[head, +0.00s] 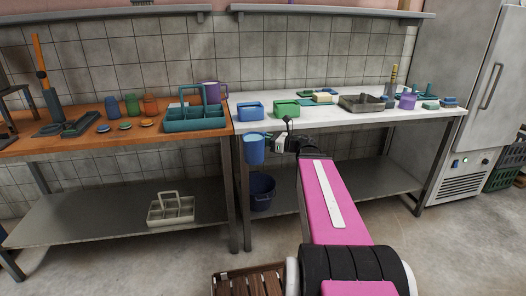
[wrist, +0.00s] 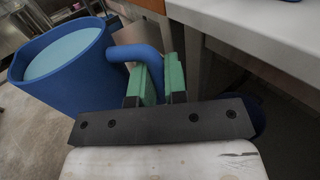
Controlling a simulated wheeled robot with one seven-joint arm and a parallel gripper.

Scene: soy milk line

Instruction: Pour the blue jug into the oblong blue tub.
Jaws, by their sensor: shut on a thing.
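The blue jug (head: 254,149) hangs in front of the gap between the two tables, below the white tabletop's front edge. In the wrist view the jug (wrist: 70,85) is at the left, with a pale blue surface just inside its rim. My gripper (head: 279,144) is shut on the jug's handle; in the wrist view the green fingers (wrist: 161,86) close around the handle (wrist: 138,53). The jug looks roughly upright in the head view. The oblong blue tub (head: 250,112) stands on the white table's left end, above and behind the jug. The tub's inside is mostly hidden.
A green tub (head: 287,108) stands just right of the blue tub. A teal caddy (head: 194,125) and purple jug (head: 211,88) are on the orange table (head: 60,147) to the left. A dark blue bucket (head: 262,193) is below. The white table edge (head: 350,128) is close to my gripper.

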